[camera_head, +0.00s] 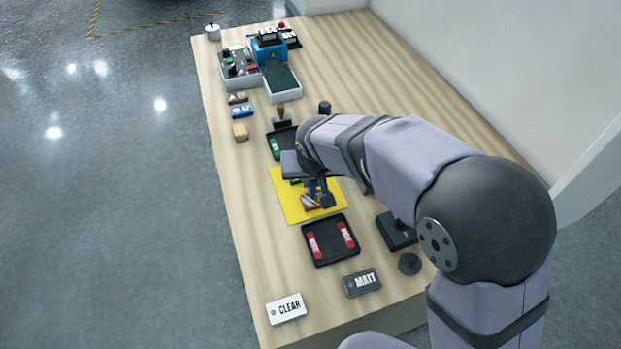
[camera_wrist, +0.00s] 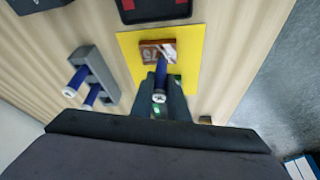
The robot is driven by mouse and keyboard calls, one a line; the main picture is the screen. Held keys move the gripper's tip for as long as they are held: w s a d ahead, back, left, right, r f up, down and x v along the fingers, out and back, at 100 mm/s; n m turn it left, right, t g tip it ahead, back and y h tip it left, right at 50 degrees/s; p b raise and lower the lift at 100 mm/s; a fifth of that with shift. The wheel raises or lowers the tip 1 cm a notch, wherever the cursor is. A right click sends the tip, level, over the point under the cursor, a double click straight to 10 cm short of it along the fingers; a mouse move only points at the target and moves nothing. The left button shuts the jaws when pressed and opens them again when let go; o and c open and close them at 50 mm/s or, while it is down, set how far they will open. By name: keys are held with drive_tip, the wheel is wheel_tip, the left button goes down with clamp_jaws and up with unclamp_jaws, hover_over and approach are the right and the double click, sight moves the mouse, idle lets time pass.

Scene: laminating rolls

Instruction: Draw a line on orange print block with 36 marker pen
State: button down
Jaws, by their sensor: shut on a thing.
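My gripper (camera_wrist: 160,104) is shut on a blue marker pen (camera_wrist: 161,76), whose pale end faces the wrist camera; I cannot read a number on it. The pen also shows in the head view (camera_head: 313,187), partly covered by my gripper (camera_head: 323,194). The orange-brown print block (camera_wrist: 150,44) with a pale printed face lies on a yellow mat (camera_wrist: 190,40). It shows in the head view (camera_head: 310,203) just below the gripper. The pen's far end overlaps the block's edge in the wrist view; I cannot tell whether they touch.
A grey rack (camera_wrist: 92,62) holds other blue pens beside the mat. A black tray (camera_head: 317,259) with red rolls lies near the mat, close to the MATT (camera_head: 362,282) and CLEAR (camera_head: 286,309) plates. A green piece (camera_wrist: 178,78) is partly hidden by my gripper.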

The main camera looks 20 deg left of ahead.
drive_tip(key=shift+w+d, duration=0.95)
drive_tip(key=shift+d, duration=0.1)
idle(0.9)
drive_tip(key=shift+r+p, duration=0.1)
drive_tip(key=shift+p, duration=0.25)
drive_tip(key=shift+r+p, duration=2.2)
drive_tip(key=shift+r, duration=0.7)
drive_tip(key=d+m+h, duration=0.3)
drive_tip(key=d+m, duration=0.6)
drive_tip(key=d, duration=2.5)
drive_tip(key=shift+w+d+f+h, duration=0.2)
drive_tip(key=shift+w+f+h, duration=0.15)
drive_tip(key=shift+f, duration=0.1)
